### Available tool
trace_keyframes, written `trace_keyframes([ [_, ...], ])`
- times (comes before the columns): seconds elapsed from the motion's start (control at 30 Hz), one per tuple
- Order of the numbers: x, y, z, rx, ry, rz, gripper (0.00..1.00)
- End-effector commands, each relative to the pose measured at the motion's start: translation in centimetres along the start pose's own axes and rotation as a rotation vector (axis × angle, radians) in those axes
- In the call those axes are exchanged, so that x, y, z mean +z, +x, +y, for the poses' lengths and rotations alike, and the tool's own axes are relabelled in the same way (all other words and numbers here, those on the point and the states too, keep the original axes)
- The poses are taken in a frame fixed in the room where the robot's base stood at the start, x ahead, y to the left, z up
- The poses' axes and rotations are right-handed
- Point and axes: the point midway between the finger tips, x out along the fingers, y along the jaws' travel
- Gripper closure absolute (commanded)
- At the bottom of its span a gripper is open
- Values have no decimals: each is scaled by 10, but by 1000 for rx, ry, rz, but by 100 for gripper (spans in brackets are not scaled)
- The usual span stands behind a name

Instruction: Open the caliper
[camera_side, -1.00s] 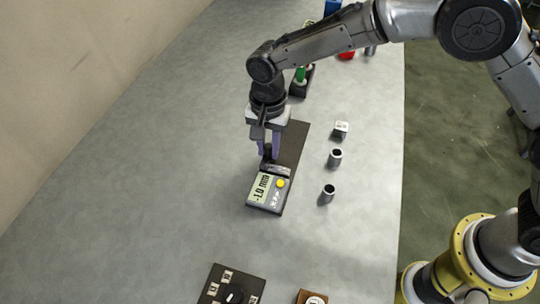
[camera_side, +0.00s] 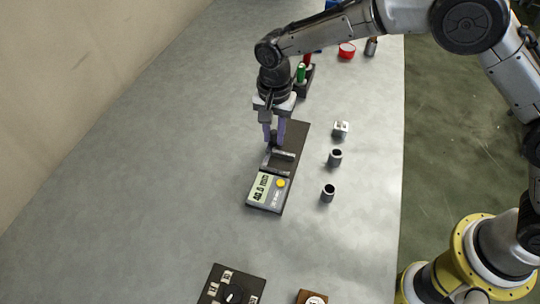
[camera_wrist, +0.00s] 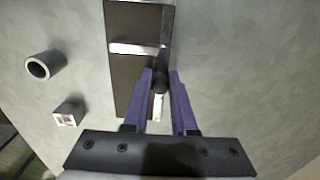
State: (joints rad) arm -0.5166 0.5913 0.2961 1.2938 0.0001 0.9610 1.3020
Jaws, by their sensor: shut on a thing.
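The caliper lies on a dark base plate (camera_side: 294,137) on the table. Its grey display unit (camera_side: 268,191) with a yellow button is at the near end. The reading is small but looks like about 40 mm. A gap separates the fixed jaw near the display from the sliding jaw (camera_side: 284,154). My gripper (camera_side: 273,141) stands over the sliding part, its purple fingers pointing down. In the wrist view, the gripper (camera_wrist: 161,84) is closed around a small dark knob (camera_wrist: 160,84) on the slider. A pale jaw bar (camera_wrist: 136,48) lies across the plate beyond it.
Two small grey cylinders (camera_side: 335,158) (camera_side: 328,193) and a pale cube (camera_side: 341,129) stand right of the caliper. A rack with a green vial (camera_side: 301,73) is behind. A dark panel (camera_side: 232,286) is at the front. The table to the left is clear.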

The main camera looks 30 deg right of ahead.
Motion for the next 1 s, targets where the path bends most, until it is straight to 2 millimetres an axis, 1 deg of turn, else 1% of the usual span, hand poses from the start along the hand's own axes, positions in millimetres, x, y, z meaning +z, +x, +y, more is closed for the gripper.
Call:
trace_keyframes([
  [0.2, -11, -1, 0, -2, 2, 1, 100],
  [0.33, -14, -1, 0, -2, 1, 1, 100],
  [1.0, -15, -1, 0, -2, 0, 1, 100],
])
